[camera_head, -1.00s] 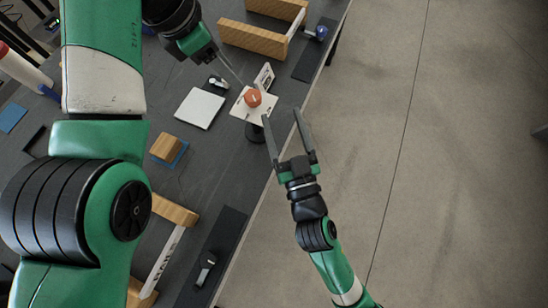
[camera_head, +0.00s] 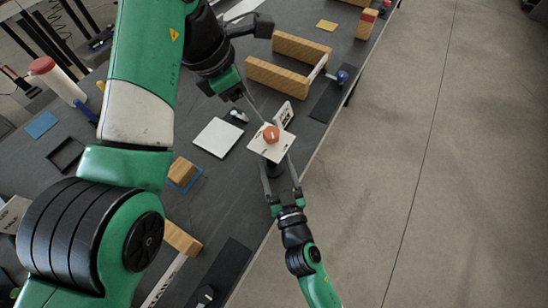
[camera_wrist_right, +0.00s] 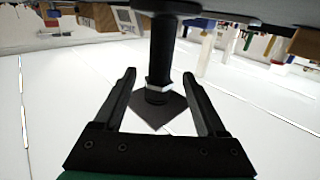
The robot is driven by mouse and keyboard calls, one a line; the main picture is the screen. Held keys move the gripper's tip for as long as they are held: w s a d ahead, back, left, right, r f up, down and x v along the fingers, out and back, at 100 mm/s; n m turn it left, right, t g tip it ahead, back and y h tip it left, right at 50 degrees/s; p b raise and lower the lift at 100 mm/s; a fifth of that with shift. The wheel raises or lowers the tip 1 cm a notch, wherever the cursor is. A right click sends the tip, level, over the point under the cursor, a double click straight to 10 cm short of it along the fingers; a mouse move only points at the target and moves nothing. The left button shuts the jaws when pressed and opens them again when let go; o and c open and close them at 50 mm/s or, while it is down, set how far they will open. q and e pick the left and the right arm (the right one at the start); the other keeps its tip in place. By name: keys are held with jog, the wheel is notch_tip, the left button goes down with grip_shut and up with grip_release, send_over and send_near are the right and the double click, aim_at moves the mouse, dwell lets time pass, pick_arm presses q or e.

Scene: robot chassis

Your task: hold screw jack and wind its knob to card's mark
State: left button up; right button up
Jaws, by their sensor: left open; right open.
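The screw jack shows an orange knob (camera_head: 272,134) on top of a white square plate (camera_head: 258,148) in the head view.
A white square pad (camera_head: 218,138) lies left of the jack, with a small dark-and-white item (camera_head: 239,116) beside it. A wooden block (camera_head: 182,171) sits on a blue patch. A wooden frame (camera_head: 280,77) stands behind. The table's right edge is close to the jack.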

jog(key=shift+x, duration=1.45)
grip_shut()
